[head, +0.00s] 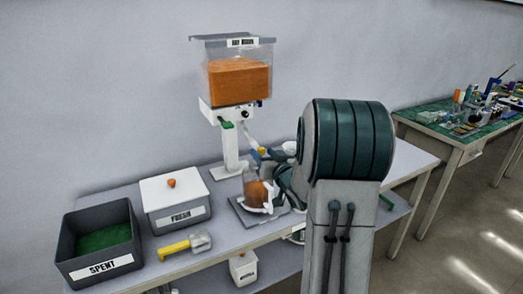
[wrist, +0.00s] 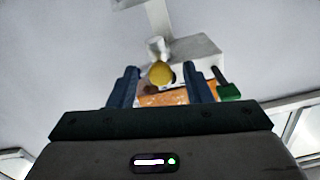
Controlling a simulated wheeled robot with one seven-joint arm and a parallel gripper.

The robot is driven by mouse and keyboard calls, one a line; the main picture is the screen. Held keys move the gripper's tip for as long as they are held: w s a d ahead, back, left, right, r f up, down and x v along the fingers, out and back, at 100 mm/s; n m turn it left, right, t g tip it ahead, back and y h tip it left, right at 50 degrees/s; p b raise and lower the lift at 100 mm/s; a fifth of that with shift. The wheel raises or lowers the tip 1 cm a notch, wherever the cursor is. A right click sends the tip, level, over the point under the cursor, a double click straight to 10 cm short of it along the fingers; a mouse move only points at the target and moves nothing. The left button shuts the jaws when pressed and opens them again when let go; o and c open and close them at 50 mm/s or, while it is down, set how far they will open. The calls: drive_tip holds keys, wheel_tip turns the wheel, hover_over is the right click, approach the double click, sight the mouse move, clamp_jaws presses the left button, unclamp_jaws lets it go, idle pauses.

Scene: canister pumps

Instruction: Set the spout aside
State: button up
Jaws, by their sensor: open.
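A pump stand in the head view holds a clear canister (head: 240,82) of orange material on a white body (head: 222,112). What looks like the spout, a pale angled tube (head: 248,136), hangs from it at the right. In the wrist view the spout (wrist: 158,48) is white with a round yellow end (wrist: 160,73). My gripper (wrist: 161,84) is open, its two blue fingers on either side of the yellow end with gaps visible. I cannot tell the depth between them. In the head view my gripper (head: 262,154) is small and partly hidden by my arm.
A clear vessel with orange contents (head: 255,190) stands on a grey plate (head: 240,212) below. On the table (head: 225,245) are a yellow-handled tool (head: 180,246), a white FRESH box (head: 165,205) and a dark SPENT bin (head: 122,262). A cluttered green-topped bench (head: 437,124) stands at right.

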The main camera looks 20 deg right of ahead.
drive_tip(key=shift+w, duration=1)
clamp_jaws()
